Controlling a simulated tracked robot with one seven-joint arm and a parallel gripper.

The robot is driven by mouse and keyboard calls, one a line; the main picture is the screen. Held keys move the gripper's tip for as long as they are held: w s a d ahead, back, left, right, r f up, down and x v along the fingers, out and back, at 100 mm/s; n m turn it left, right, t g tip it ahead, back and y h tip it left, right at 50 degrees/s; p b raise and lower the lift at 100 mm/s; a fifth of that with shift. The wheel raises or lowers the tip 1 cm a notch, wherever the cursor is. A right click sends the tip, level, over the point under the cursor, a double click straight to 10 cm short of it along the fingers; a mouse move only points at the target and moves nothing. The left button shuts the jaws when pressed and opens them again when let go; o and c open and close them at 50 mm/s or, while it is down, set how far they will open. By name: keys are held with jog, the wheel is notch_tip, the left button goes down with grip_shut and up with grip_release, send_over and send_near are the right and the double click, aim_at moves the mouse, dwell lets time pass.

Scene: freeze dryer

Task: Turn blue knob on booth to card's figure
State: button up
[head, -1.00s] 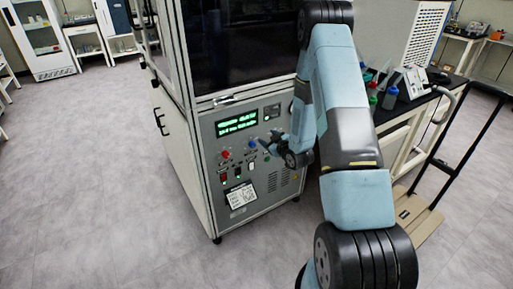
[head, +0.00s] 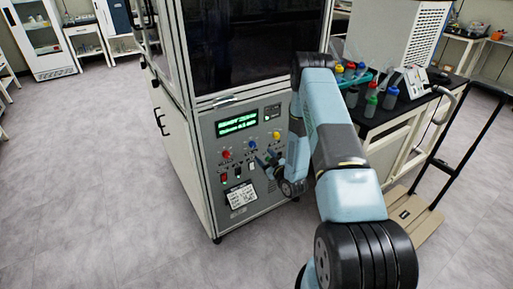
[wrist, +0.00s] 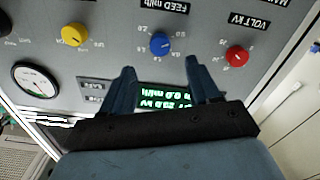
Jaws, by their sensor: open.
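The blue knob (wrist: 160,43) sits on the booth's grey panel under a "FEED ml/h" label, upside down in the wrist view; it also shows in the head view (head: 252,145). My gripper (wrist: 160,66) is open and empty, its two fingers apart on either side of the line to the blue knob, with the knob just past the tips. I see no contact. In the head view my gripper (head: 264,161) is close to the panel. The green display (wrist: 165,98) is partly hidden by my gripper. The white card (head: 240,195) is low on the panel, its writing too small to read.
A red knob (wrist: 237,56) and a yellow knob (wrist: 74,35) flank the blue one. A round gauge (wrist: 35,79) is near the yellow knob. A black-topped bench with bottles (head: 390,97) and a hand cart (head: 415,212) stand right of the booth. The floor at left is clear.

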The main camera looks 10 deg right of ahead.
aim_at(254, 146)
jog(key=x, duration=0.9)
jog(key=shift+c, duration=0.2)
